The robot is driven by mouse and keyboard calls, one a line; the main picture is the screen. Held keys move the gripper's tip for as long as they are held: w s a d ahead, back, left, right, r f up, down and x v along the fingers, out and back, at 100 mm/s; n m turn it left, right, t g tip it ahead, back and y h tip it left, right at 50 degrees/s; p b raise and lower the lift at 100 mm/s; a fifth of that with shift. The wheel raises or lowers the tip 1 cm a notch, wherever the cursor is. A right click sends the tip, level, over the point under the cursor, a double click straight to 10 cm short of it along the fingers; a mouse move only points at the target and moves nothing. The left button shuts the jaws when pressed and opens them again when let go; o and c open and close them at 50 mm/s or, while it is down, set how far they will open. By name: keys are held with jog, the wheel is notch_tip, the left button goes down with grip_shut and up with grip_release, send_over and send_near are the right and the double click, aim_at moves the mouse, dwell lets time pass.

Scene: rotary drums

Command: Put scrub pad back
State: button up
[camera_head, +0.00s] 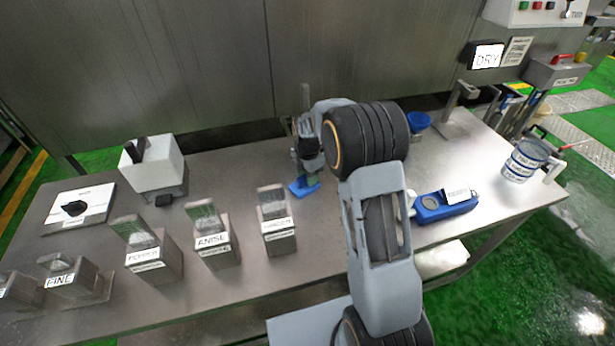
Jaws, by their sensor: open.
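A small blue piece with a greenish part on it, which looks like the scrub pad (304,188), lies on the steel table behind the row of labelled bins. My gripper (308,174) points down right over it, with its jaws open. The fingers hide part of the blue piece, and I cannot tell whether they touch it. No labelled place for a pad can be made out.
A blue device (445,205), a blue cup (418,121) and a clear labelled container (525,160) are right.

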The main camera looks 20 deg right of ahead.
notch_tip(320, 180, up, 11)
dwell(0.4)
dwell(0.4)
jog(key=s+r+m+t, duration=0.3)
jog(key=s+m, duration=1.9)
jog(key=s, duration=0.1)
jog(key=shift+s+a+r+m+t, duration=0.15)
jog(key=shift+s+a+m+t, duration=0.15)
jog(key=shift+a+t, duration=0.15)
